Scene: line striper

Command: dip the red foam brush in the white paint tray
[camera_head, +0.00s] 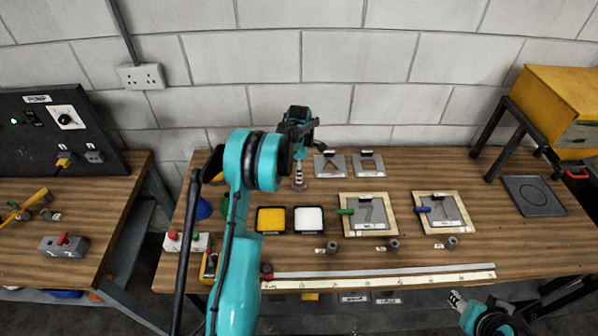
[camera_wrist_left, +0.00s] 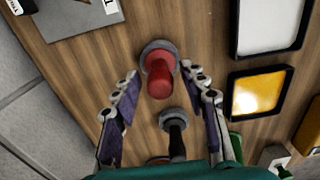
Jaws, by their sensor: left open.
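A red upright piece in a grey ring-shaped base, which looks like the red foam brush (camera_wrist_left: 162,85), stands on the table. In the left wrist view it lies between the fingertips of my left gripper (camera_wrist_left: 161,78). The gripper is open, with a gap on both sides of it. In the head view my left gripper (camera_head: 301,140) is over the back of the table, above a small red-and-pale upright piece (camera_head: 299,178), apparently the same brush. The white paint tray (camera_head: 309,220) sits in front of it; it also shows in the left wrist view (camera_wrist_left: 270,22). My right gripper (camera_head: 456,299) is low at the front.
A yellow paint tray (camera_head: 271,219) adjoins the white one. A black-handled piece (camera_wrist_left: 177,132) stands close to the red one. Metal plates (camera_head: 369,165) lie behind; two framed boards (camera_head: 378,229) are to the right. A long ruler (camera_head: 400,276) runs along the front edge.

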